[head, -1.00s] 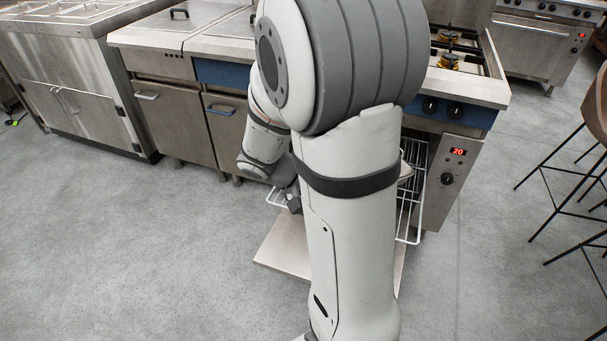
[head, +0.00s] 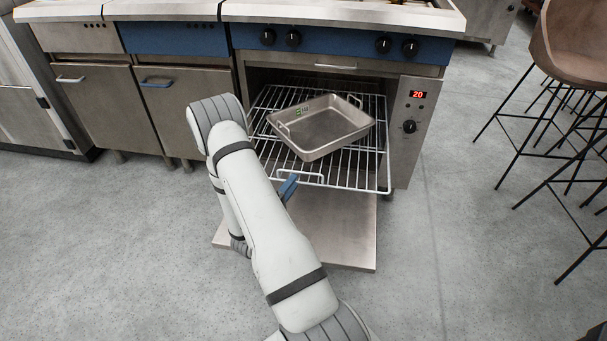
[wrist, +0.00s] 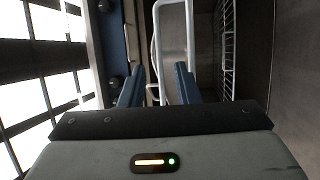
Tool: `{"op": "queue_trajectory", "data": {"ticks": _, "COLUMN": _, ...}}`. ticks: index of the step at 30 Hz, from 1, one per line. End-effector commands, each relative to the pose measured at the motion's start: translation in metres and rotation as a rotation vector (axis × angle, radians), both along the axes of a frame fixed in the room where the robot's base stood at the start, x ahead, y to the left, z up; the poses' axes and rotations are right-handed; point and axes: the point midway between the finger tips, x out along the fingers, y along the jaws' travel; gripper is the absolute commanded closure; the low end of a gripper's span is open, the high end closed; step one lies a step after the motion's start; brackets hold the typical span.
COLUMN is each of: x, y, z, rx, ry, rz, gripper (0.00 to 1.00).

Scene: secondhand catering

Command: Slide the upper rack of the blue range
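The blue range (head: 340,42) stands with its oven open and its door (head: 345,240) folded down. Its upper rack (head: 370,165) is white wire and sticks out over the door. The rack has a wire handle (head: 312,178) at its front edge. A metal roasting pan (head: 325,128) sits on the rack. My gripper (head: 288,187) is at the left end of that handle. In the wrist view my gripper (wrist: 157,75) is open, its two blue fingers apart with white wire (wrist: 172,22) showing between and beyond them. I cannot tell whether they touch it.
The range's control panel (head: 412,105) reads 20. Closed cabinets (head: 190,105) stand to the left. Brown stools (head: 572,45) with thin black legs stand at the right. The grey floor is clear in front and between the range and stools. Another wire rack (wrist: 228,50) shows in the wrist view.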

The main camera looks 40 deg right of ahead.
Motion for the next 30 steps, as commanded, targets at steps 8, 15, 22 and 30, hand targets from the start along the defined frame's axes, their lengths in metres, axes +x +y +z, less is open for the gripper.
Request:
{"op": "queue_trajectory", "data": {"ticks": 8, "x": 0.011, "y": -0.039, "z": 0.006, "rx": 0.0, "ry": -0.004, "rz": -0.003, "gripper": 0.71}}
{"op": "queue_trajectory", "data": {"ticks": 15, "x": 0.02, "y": -0.065, "z": 0.012, "rx": 0.0, "ry": -0.001, "rz": -0.001, "gripper": 0.71}}
{"op": "queue_trajectory", "data": {"ticks": 22, "x": 0.023, "y": -0.069, "z": 0.014, "rx": 0.0, "ry": 0.0, "rz": 0.002, "gripper": 0.71}}
{"op": "queue_trajectory", "data": {"ticks": 30, "x": 0.023, "y": -0.069, "z": 0.014, "rx": 0.0, "ry": 0.0, "rz": 0.002, "gripper": 0.83}}
